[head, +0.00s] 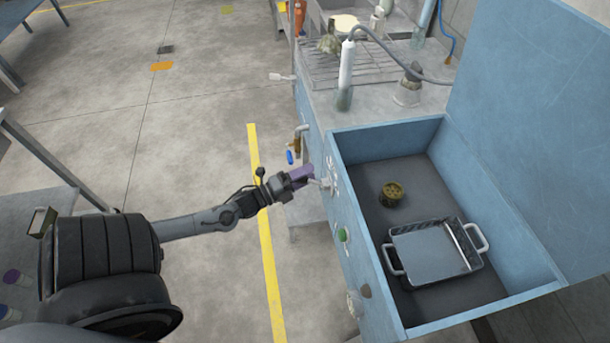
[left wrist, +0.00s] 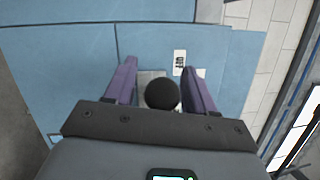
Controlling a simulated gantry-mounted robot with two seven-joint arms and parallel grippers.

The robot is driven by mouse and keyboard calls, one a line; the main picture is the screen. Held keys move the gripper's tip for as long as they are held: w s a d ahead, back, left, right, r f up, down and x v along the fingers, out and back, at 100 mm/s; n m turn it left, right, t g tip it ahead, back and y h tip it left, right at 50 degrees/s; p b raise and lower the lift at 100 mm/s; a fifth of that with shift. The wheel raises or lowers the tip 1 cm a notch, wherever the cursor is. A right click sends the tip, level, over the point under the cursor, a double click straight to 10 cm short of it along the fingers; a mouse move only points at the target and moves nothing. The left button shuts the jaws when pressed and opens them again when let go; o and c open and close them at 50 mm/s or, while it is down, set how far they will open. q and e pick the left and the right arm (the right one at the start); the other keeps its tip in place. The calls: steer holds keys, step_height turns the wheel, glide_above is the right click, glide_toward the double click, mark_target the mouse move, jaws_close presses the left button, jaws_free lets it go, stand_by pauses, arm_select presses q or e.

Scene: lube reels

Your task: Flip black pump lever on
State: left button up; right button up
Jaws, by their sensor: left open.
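My left gripper (head: 306,176) is at the front face of the blue cabinet, with its purple fingers pointing at the panel. In the left wrist view the left gripper (left wrist: 160,90) is open. A round black knob (left wrist: 162,94), which looks like the end of the pump lever, is between the two fingers, with a gap on both sides. A grey plate (left wrist: 150,76) is behind it, and a white label with dark letters (left wrist: 180,62) is beside it. In the head view the gripper hides the knob. My right gripper is not in view.
The blue cabinet's open basin (head: 405,185) holds a grey tray (head: 430,250) and a dark round fitting (head: 393,193). A green button (head: 342,235) and a blue-handled tap (head: 290,156) are near the gripper.

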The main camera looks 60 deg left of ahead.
arm_select(q)
jaws_close()
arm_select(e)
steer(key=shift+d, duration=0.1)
